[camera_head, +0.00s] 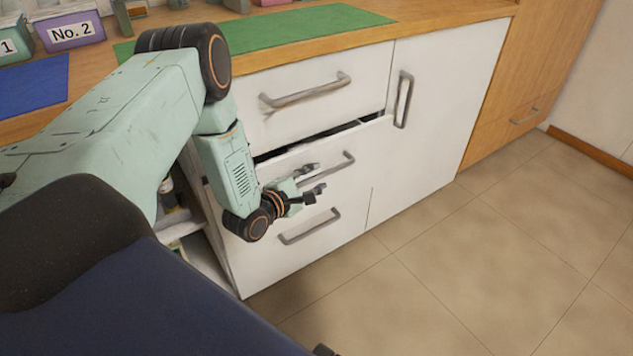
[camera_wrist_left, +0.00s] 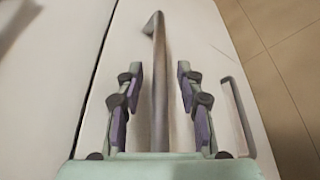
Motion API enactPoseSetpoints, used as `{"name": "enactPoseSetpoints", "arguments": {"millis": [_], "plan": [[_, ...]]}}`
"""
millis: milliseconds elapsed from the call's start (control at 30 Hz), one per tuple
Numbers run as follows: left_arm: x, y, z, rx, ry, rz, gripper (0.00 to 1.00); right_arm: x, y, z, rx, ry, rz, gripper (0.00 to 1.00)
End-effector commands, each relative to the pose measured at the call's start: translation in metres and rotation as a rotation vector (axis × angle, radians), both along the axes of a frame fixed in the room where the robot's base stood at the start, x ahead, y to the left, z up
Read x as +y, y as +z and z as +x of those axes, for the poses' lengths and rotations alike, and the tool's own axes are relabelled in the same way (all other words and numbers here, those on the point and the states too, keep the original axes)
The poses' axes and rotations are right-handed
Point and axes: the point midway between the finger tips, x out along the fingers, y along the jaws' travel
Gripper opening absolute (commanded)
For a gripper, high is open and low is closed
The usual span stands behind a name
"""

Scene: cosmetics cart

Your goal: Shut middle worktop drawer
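The middle worktop drawer (camera_head: 375,147) is a white front between an upper and a lower drawer. It stands slightly open, with a dark gap along its top edge. Its grey bar handle (camera_head: 345,160) is partly hidden by my left gripper (camera_head: 314,178). My left gripper is open at the handle. In the left wrist view, the drawer's handle (camera_wrist_left: 160,100) runs lengthwise between the two spread fingers of my left gripper (camera_wrist_left: 160,72), with space on both sides. My right gripper is not in view.
The upper drawer (camera_head: 330,78) and lower drawer (camera_head: 330,245) look shut. A white cupboard door (camera_head: 445,90) is on the right. An open shelf (camera_head: 195,228) lies left of the drawers. The worktop holds a green mat (camera_head: 300,30) and numbered bins. The tiled floor (camera_head: 480,270) is clear.

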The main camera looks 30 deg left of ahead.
Motion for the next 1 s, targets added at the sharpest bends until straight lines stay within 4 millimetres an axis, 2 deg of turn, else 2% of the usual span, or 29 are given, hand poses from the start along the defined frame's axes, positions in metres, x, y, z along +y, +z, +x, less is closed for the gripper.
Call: {"name": "enactPoseSetpoints", "arguments": {"millis": [133, 433, 867, 1000], "plan": [[-0.0013, -0.0029, 0.0115, -0.001, -0.001, 0.0, 0.37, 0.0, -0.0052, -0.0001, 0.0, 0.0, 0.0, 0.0], [-0.0008, -0.0025, 0.014, 0.001, 0.001, -0.001, 0.37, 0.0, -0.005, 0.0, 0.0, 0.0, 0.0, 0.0], [-0.0007, -0.0027, 0.0135, 0.001, 0.001, 0.0, 0.02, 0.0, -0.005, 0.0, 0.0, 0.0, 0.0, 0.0], [-0.0007, -0.0028, 0.0135, 0.001, 0.001, 0.0, 0.0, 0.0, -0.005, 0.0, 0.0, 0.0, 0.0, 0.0]]}}
